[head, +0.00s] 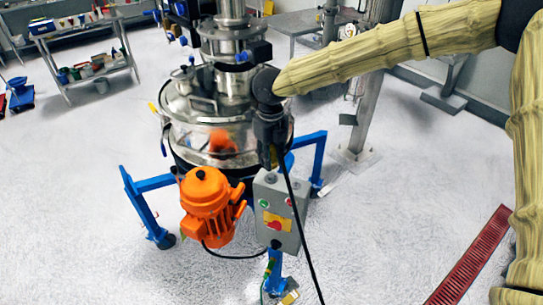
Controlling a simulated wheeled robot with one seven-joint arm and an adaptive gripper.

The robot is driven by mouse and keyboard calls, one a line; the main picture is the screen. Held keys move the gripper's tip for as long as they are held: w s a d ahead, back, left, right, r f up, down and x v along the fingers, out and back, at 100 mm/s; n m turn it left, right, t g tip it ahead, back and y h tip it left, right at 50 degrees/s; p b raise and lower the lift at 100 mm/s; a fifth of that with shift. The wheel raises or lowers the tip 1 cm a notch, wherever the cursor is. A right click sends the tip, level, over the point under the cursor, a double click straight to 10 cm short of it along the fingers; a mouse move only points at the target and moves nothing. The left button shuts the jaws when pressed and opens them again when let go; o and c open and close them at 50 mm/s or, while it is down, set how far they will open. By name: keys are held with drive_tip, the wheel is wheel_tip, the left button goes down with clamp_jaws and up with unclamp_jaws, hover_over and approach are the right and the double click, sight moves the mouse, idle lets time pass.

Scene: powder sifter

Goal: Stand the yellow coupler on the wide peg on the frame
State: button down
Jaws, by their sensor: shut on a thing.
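My gripper (270,150) is the dark shape at the end of my arm, pointing down in front of the steel sifter, just above the grey control box. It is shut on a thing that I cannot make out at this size. The blue frame (143,205) stands around and below the sifter. I cannot tell a wide peg apart on it. A small yellow piece (289,297) shows at the bottom edge by the frame's front leg, well below my gripper. I cannot tell whether it is the yellow coupler.
The steel sifter (185,135) stands behind my gripper. An orange motor (208,205) is at its front left, beside the grey control box (279,208). A black cable (302,228) hangs past the box. A red floor grate (468,262) lies right. Floor on both sides is clear.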

sight(271, 174)
drive_tip(key=shift+w+f, duration=0.4)
drive_tip(key=shift+f, duration=0.2)
drive_tip(key=shift+f+b, duration=0.2)
drive_tip(key=shift+b, duration=0.2)
drive_tip(key=shift+s+f+b, duration=0.2)
drive_tip(key=shift+s+b, duration=0.45)
drive_tip(key=shift+s, duration=0.3)
drive_tip(key=shift+w+f, duration=0.65)
drive_tip(key=shift+f, duration=0.25)
drive_tip(key=shift+s+r, duration=0.2)
drive_tip(key=shift+s, duration=0.2)
drive_tip(key=shift+w+f+p, duration=0.15)
drive_tip(key=shift+w+p, duration=0.15)
drive_tip(key=shift+p, duration=0.1)
drive_tip(key=shift+s+p, duration=0.1)
drive_tip(key=shift+p, duration=0.2)
